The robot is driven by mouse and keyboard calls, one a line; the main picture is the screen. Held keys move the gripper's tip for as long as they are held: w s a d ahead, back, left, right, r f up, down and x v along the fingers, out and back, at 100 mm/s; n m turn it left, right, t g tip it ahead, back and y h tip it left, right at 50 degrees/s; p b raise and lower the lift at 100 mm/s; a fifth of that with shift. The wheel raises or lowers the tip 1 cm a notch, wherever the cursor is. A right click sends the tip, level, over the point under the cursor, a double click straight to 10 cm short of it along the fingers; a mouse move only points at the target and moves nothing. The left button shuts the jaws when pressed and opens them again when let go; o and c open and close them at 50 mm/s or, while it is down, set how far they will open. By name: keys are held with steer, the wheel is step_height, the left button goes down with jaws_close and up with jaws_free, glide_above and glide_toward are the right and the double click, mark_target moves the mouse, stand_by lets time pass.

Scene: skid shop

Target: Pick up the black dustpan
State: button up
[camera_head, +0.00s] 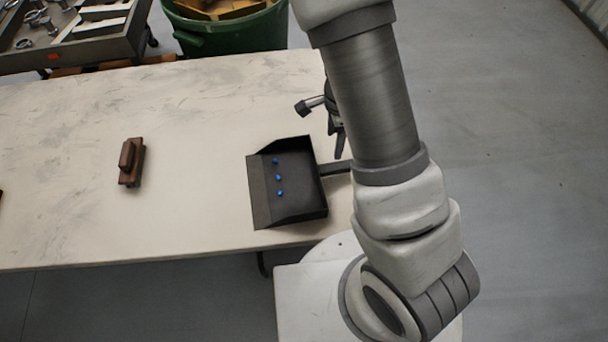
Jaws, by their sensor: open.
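The black dustpan (309,208) lies on the pale table near its right end, with its open edge to the left. Several small blue pieces (279,178) lie in it. Its dark handle (335,168) points right and runs out of sight behind my arm. My gripper (338,140) is partly in view just above the handle in the picture. Its dark fingers show beside my arm link, and the rest is hidden. It is open and holds nothing that I can see. I cannot tell its height over the handle.
A brown wooden block-like object (131,163) lies on the table (70,210) left of the dustpan, with clear tabletop between. A green bin (235,38) and a grey cart (75,50) with metal parts stand behind the table. Open floor (520,150) is at the right.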

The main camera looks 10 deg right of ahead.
mark_target(332, 166)
step_height(332, 166, down, 9)
steer(key=shift+b, duration=1.1)
steer(key=shift+s+d+f+b, duration=0.15)
steer(key=shift+f+b, duration=0.3)
steer(key=shift+f, duration=0.9)
steer(key=shift+s+a+f+b, duration=0.1)
steer(key=shift+f+b, duration=0.3)
steer(key=shift+f, duration=0.9)
steer(key=shift+c, duration=0.3)
steer(key=shift+d, duration=0.1)
jaws_close()
